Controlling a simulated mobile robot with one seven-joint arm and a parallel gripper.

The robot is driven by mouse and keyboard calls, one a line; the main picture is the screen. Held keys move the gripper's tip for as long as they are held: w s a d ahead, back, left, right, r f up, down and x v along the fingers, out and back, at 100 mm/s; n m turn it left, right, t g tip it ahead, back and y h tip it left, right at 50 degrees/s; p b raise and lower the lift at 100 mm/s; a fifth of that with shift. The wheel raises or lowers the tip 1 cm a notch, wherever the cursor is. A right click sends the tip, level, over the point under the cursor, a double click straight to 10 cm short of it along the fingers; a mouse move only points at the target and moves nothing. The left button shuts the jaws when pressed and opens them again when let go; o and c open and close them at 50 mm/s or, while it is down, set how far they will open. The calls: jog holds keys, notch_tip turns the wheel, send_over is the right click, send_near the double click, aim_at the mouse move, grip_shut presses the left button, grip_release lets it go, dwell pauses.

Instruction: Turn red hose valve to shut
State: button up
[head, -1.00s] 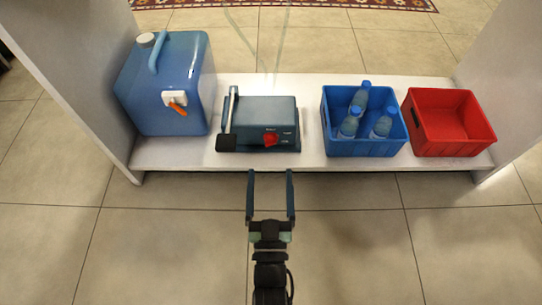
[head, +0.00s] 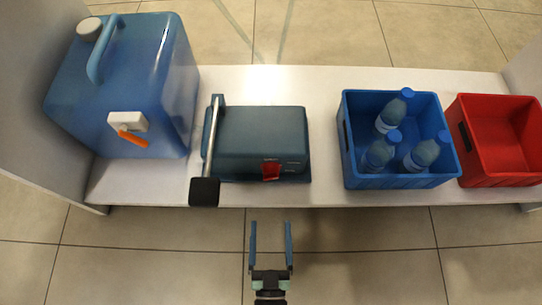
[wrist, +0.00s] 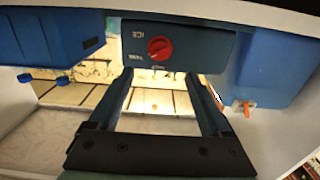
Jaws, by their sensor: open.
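A red knob (head: 270,171) sits on the front of a dark teal box (head: 262,130) on the low white shelf. It is the only red valve-like part I see, and no hose shows on it. In the wrist view the red knob (wrist: 159,48) is round, with small white labels beside it; its exact setting is hard to read. My gripper (head: 271,223) is open and empty, in front of the shelf and pointing at the box. In the wrist view my gripper's fingers (wrist: 158,75) reach toward the box front, apart from the knob.
A metal lever with a black end (head: 204,191) juts forward at the box's left. A blue canister (head: 150,75) with an orange tap lever (head: 132,137) stands further left. A blue crate (head: 400,181) with bottles and a red crate (head: 500,178) stand right. Floor in front is clear.

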aim_at(271, 173)
jog(key=w+b, duration=0.5)
jog(key=w, duration=0.7)
jog(key=shift+b, duration=0.4)
jog(key=shift+w, duration=0.4)
grip_shut()
